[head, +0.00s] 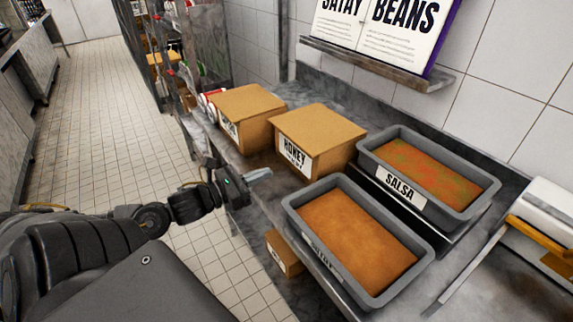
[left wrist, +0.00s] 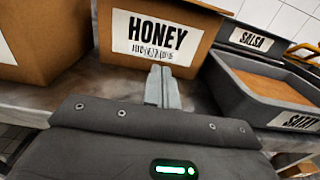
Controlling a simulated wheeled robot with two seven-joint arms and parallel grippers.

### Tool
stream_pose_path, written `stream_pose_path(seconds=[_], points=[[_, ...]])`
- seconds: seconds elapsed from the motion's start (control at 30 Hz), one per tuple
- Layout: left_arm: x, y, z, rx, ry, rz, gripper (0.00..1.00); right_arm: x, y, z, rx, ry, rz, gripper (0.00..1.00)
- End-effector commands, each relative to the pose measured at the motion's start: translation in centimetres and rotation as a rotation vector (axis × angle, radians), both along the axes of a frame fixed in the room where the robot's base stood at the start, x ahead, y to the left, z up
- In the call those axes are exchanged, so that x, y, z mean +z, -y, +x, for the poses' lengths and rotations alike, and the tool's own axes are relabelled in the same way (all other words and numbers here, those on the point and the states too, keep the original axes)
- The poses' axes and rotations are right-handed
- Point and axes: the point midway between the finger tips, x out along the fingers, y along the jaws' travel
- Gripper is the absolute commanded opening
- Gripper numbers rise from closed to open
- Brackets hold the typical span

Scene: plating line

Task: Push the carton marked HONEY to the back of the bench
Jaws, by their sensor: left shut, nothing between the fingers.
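The HONEY carton (head: 318,130) is a brown cardboard box with a white label, standing upright on the metal bench (head: 262,165) between another carton and the grey tubs. In the left wrist view the HONEY carton (left wrist: 150,45) fills the upper middle, its labelled front facing me. My left gripper (head: 262,174) is shut and empty, low in front of the HONEY carton. In the left wrist view its fingers (left wrist: 162,88) point at the lower part of the label; I cannot tell whether they touch it. My right gripper is not in view.
Another carton (head: 245,104) stands left of HONEY. The SALSA tub (head: 405,190) is close on the right, and a second tub (head: 317,240) is in front of it. A wall shelf (head: 385,66) holds an open book (head: 380,25). A small box (head: 284,254) sits below the bench top.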

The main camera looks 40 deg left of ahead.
Motion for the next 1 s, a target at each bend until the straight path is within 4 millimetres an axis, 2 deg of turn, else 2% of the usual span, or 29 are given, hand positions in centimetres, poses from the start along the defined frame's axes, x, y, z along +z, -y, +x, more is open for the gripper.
stream_pose_path(seconds=[0.3,0.5,0.7,1.0], points=[[0.3,1.3,4.2,0.000,0.005,-0.001,0.00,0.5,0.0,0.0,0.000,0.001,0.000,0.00],[0.3,1.9,6.2,0.001,0.002,-0.001,0.00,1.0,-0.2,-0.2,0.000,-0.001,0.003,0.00],[0.1,2.3,7.3,0.000,0.001,0.001,0.00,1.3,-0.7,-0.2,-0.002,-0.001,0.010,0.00],[0.0,2.4,7.4,-0.001,-0.001,0.001,0.00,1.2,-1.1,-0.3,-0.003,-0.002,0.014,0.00]])
